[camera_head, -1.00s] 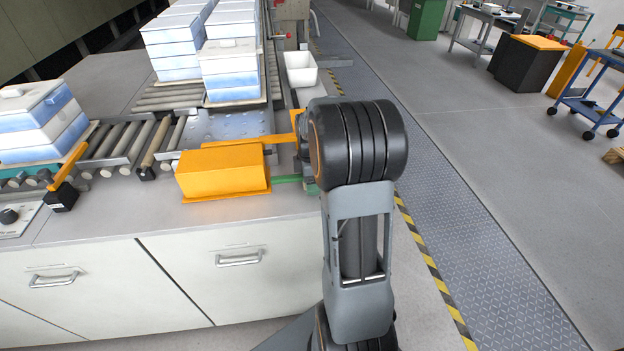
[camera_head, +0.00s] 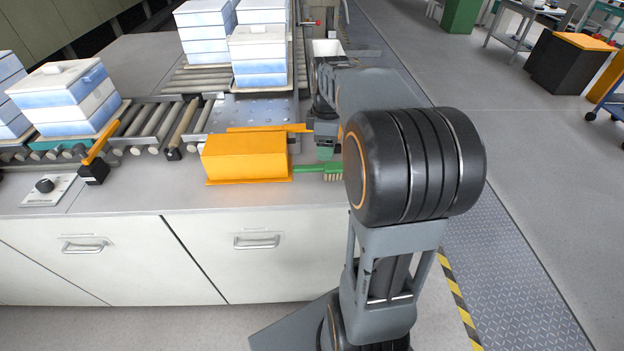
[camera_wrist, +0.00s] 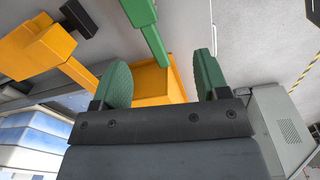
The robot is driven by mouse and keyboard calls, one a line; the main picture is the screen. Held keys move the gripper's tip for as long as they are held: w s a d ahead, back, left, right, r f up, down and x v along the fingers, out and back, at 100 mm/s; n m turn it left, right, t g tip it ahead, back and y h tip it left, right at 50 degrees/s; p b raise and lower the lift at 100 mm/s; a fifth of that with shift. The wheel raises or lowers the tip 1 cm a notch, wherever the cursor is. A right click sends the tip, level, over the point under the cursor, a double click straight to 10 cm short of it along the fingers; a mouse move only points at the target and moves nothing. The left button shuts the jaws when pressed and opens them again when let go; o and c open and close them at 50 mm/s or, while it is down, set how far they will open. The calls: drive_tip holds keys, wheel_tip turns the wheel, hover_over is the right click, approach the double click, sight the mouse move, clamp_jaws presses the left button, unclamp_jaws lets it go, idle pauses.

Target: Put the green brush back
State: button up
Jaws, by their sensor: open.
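The green brush (camera_head: 308,169) lies on the counter at the right end of the orange box (camera_head: 245,157), its bristles toward the right. In the wrist view the brush (camera_wrist: 146,26) shows at the top, with its handle running down to the orange box (camera_wrist: 155,84). Whether the handle end touches the box or passes beside it, I cannot tell. My gripper (camera_wrist: 162,82) is open and empty, its green-padded fingers spread below the brush handle. In the head view my gripper (camera_head: 325,148) is just behind the brush, partly hidden by my arm.
An orange bar (camera_head: 268,128) runs behind the box. Stacked blue-white boxes (camera_head: 258,60) stand on the roller conveyor (camera_head: 150,125) behind and left. A white bin (camera_head: 327,47) is at the back. The counter front has drawers (camera_head: 265,255). Open floor lies to the right.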

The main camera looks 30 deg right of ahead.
drive_tip(key=s+a+f+m+t, duration=0.2)
drive_tip(key=s+a+f+m, duration=0.1)
drive_tip(key=s+a+m, duration=0.8)
drive_tip(key=s+a, duration=0.1)
drive_tip(key=a, duration=0.2)
drive_tip(key=shift+s+a+f+t, duration=0.15)
drive_tip(key=shift+a+f+t, duration=0.2)
drive_tip(key=shift+t, duration=0.05)
wheel_tip(320, 180, up, 3)
drive_tip(key=shift+p, duration=1.2)
drive_tip(key=shift+c, duration=0.5)
